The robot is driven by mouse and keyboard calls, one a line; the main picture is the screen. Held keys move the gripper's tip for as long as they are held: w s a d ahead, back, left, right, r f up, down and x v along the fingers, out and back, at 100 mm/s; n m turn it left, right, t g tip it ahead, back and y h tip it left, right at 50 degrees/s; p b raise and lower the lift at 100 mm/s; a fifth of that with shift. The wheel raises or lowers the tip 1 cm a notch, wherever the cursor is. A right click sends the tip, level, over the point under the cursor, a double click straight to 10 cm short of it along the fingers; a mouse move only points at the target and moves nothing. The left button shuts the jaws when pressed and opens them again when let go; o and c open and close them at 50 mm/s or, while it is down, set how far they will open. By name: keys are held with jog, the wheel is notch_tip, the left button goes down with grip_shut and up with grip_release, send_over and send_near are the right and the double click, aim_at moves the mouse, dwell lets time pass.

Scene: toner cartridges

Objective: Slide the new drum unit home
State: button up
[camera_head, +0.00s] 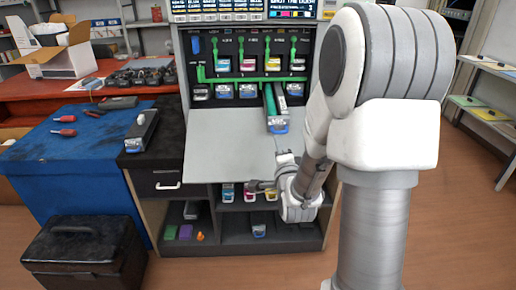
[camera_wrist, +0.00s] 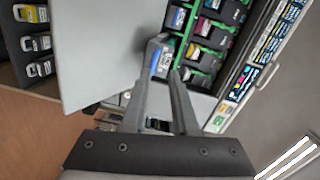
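A long drum unit (camera_head: 276,108) with a green and grey body and a blue-marked front end sticks out of the rightmost middle part of the printer (camera_head: 200,75), above the lowered grey front panel (camera_head: 225,140). Its rear part is inside the machine. My gripper (camera_head: 281,153) is just below and in front of that end, over the panel. In the wrist view the two fingers of my gripper (camera_wrist: 168,72) are apart, and the drum's blue-and-grey end (camera_wrist: 157,60) shows by the fingertips. I cannot tell whether a finger touches it.
A similar dark unit (camera_head: 142,131) lies on the black counter at left. A blue mat (camera_head: 60,150) holds red-handled tools. Under the panel, shelves hold several cartridges (camera_head: 228,193). Green-handled toner slots (camera_head: 247,66) line the printer.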

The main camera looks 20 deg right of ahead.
aim_at(280, 132)
jog(key=w+d, duration=0.1)
jog(key=w, duration=0.2)
jog(key=w+d+f+m, duration=0.1)
jog(key=w+d, duration=0.1)
jog(key=w, duration=0.1)
jog(key=w+d+m+t+h, duration=0.1)
jog(key=w, duration=0.2)
jog(key=shift+w+d+f, duration=0.1)
jog(key=shift+d+f, duration=0.1)
jog(key=shift+f, duration=0.1)
dwell(0.3)
grip_shut()
dwell(1.4)
jog(key=shift+r, duration=0.25)
